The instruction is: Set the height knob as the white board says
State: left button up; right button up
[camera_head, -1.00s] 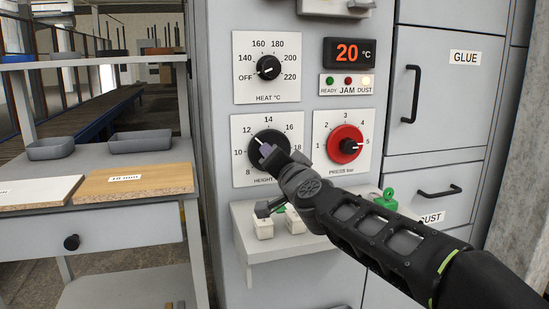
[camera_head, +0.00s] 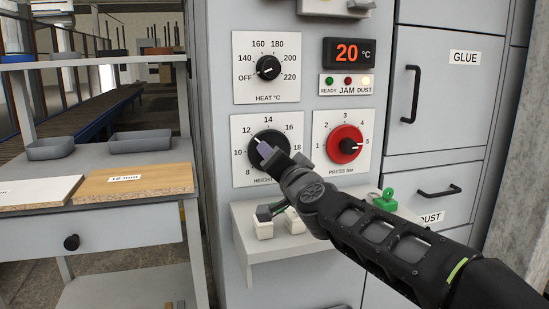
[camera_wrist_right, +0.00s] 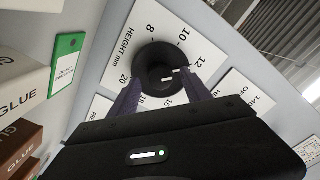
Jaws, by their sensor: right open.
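The black height knob (camera_head: 258,138) sits on its white dial plate, numbered from 8, on the grey machine front. Its white pointer line points close to 12. The knob also shows in the wrist view (camera_wrist_right: 150,57). My right gripper (camera_head: 268,153) is open in front of the knob; in the wrist view its two fingers (camera_wrist_right: 162,82) reach toward the knob's sides. I cannot tell whether they touch it. The white board (camera_head: 35,191) lies at the left end of the table, cut off by the picture edge; no reading on it is legible. My left gripper is not in view.
A wooden board labelled 18 mm (camera_head: 135,181) lies beside the white board. The heat knob (camera_head: 268,67) is above, the red pressure knob (camera_head: 344,146) close right.

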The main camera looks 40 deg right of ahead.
jog(key=p+v, duration=0.1)
jog(key=v, duration=0.5)
jog(key=shift+s+a, duration=0.15)
jog(key=shift+s, duration=0.15)
